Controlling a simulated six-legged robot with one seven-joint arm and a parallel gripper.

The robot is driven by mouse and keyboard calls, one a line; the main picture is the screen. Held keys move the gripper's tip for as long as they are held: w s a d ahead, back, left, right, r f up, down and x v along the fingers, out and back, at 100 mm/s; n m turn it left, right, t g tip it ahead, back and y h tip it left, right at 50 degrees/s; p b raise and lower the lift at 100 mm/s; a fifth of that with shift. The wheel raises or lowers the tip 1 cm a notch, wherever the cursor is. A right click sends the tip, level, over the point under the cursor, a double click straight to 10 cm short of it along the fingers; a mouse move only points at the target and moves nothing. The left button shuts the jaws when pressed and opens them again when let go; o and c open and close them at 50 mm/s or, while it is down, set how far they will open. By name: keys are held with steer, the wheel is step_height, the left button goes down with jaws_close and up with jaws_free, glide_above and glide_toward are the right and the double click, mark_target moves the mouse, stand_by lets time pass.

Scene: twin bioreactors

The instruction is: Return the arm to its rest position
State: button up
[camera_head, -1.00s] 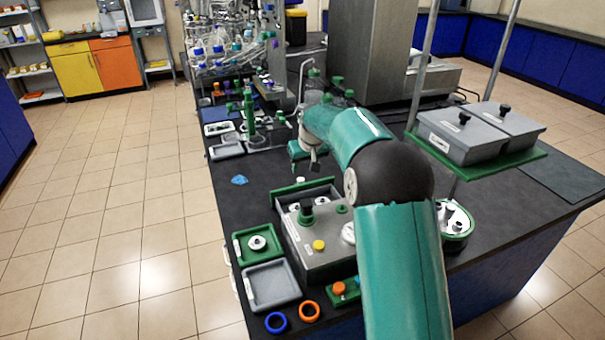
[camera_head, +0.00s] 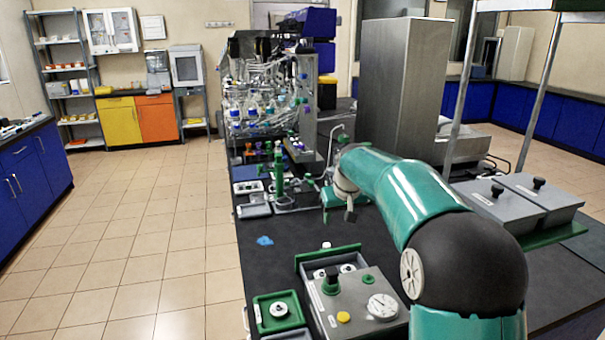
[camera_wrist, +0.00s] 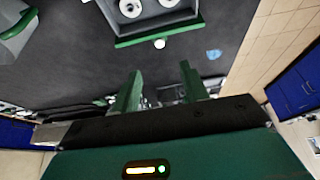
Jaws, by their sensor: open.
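My teal arm (camera_head: 415,195) reaches from the lower right of the head view over the black bench, bent at a dark round joint. My gripper (camera_head: 338,206) is at its far end, above the bench and short of the glassware.
A grey control box (camera_head: 355,305) with knobs and a gauge stands near. A green tray (camera_head: 279,311) and a blue scrap (camera_head: 265,240) lie left. A bioreactor rig (camera_head: 265,95) stands behind. Grey lidded boxes (camera_head: 515,200) sit on a green shelf at right. Floor at left is clear.

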steer(key=s+r+m, duration=0.1)
steer(key=s+r, duration=0.2)
steer(key=s, duration=1.2)
steer(key=s+r+m, duration=0.1)
steer(key=s+r, duration=0.2)
steer(key=s, duration=1.2)
steer(key=s+f+t, duration=0.1)
steer(key=s+f, duration=0.3)
steer(key=s, duration=0.6)
steer(key=shift+s+d+f+h, duration=0.15)
steer(key=shift+d+f+h, duration=0.1)
steer(key=shift+h, duration=0.15)
steer(key=shift+d, duration=0.1)
